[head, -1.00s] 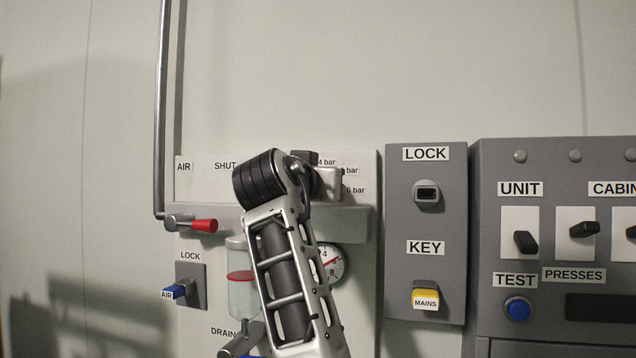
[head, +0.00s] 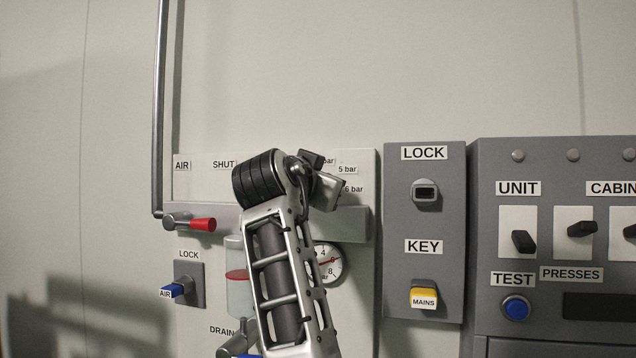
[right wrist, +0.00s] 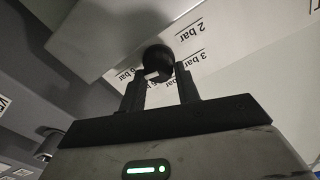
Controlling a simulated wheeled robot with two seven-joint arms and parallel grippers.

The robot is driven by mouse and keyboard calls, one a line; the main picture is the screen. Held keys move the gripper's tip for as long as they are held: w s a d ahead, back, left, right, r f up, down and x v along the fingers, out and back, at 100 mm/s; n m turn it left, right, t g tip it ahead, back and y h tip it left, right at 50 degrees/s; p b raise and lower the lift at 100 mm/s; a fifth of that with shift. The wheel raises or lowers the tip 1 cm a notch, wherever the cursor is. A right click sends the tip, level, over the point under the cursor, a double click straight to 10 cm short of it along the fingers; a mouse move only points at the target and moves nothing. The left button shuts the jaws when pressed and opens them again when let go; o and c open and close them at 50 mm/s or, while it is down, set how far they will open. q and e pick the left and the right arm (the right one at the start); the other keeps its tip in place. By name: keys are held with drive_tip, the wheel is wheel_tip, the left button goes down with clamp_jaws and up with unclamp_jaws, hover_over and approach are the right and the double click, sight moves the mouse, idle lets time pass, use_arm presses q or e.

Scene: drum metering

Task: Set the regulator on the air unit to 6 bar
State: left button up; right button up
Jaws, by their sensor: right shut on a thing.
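The regulator's round black knob (right wrist: 157,58) shows in the right wrist view, with a white mark on its near side. My right gripper (right wrist: 160,80) is shut on this knob, one finger on each side. In the head view my right gripper (head: 320,180) is turned at a tilt against the air panel (head: 205,187), and my wrist hides the knob. Labels for 5 bar and 6 bar show to its right. The gauge (head: 327,263) below is partly covered by my arm; its red needle points right, near the 6. My left gripper is not in view.
A red-handled valve (head: 202,224) and a blue AIR lock (head: 173,290) are left of my arm. The lock and key panel (head: 425,222) and the grey switch cabinet (head: 575,165) stand to the right. The wall above is clear.

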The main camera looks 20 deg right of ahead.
drive_tip(key=shift+f, duration=0.2)
drive_tip(key=o, duration=1)
drive_tip(key=shift+c, duration=0.2)
drive_tip(key=shift+r, duration=0.1)
drive_tip(key=shift+s+a, duration=0.1)
use_arm(q)
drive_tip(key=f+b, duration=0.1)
drive_tip(key=b, duration=0.1)
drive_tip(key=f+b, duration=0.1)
drive_tip(key=b, duration=0.1)
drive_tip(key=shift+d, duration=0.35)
use_arm(e)
drive_tip(key=v, duration=1.5)
drive_tip(key=shift+s+a, duration=0.25)
drive_tip(key=shift+s, duration=0.05)
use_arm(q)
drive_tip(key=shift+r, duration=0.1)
